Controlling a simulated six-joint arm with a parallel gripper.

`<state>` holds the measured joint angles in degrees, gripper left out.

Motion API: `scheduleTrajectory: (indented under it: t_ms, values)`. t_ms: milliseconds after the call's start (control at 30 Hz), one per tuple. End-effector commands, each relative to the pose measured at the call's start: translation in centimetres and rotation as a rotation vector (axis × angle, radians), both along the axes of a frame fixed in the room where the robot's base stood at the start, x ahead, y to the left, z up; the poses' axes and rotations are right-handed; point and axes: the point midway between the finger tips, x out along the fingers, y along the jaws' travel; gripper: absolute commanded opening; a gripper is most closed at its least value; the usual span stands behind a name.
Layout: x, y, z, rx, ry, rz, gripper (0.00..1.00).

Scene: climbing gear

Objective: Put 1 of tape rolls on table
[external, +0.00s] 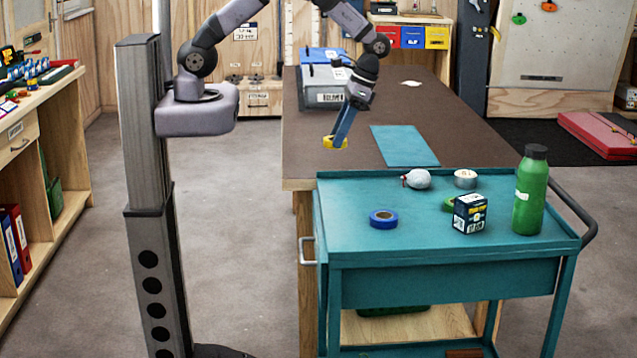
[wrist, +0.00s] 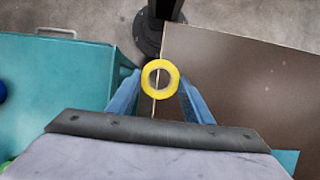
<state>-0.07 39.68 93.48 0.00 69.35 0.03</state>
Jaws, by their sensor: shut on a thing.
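My gripper (external: 338,137) is shut on a yellow tape roll (external: 335,142). In the wrist view the yellow tape roll (wrist: 160,79) sits between the two blue fingers of my gripper (wrist: 160,85). The gripper holds it over the near left edge of the brown table (external: 310,100), close to the teal cart. A blue tape roll (external: 383,219) lies on the teal cart (external: 350,255). A white tape roll (external: 465,179) is at the cart's back. A green roll (external: 449,204) is partly hidden behind a dark box.
The cart also holds a dark box (external: 470,214), a green bottle (external: 531,192) and a white bulb-shaped thing (external: 418,179). A teal mat (external: 405,146) lies on the table. A grey and blue case (external: 325,80) stands at its back left. Bare tabletop lies between them.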

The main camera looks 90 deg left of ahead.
Motion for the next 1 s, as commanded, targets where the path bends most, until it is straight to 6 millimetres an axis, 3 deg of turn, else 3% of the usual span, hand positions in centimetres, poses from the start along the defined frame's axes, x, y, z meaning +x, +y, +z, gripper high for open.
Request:
scheduleTrajectory:
  t_ms: [367, 533, 800, 1000]
  values:
    - [-1.2, 0.9, 0.6, 0.000, 0.005, 0.021, 0.21]
    - [0.1, 4.5, -0.7, 0.000, 0.003, -0.075, 0.21]
    - [5.7, 9.0, -2.2, 0.003, 0.001, -0.603, 0.21]
    - [10.3, 10.8, -1.8, 0.006, 0.000, -1.075, 0.21]
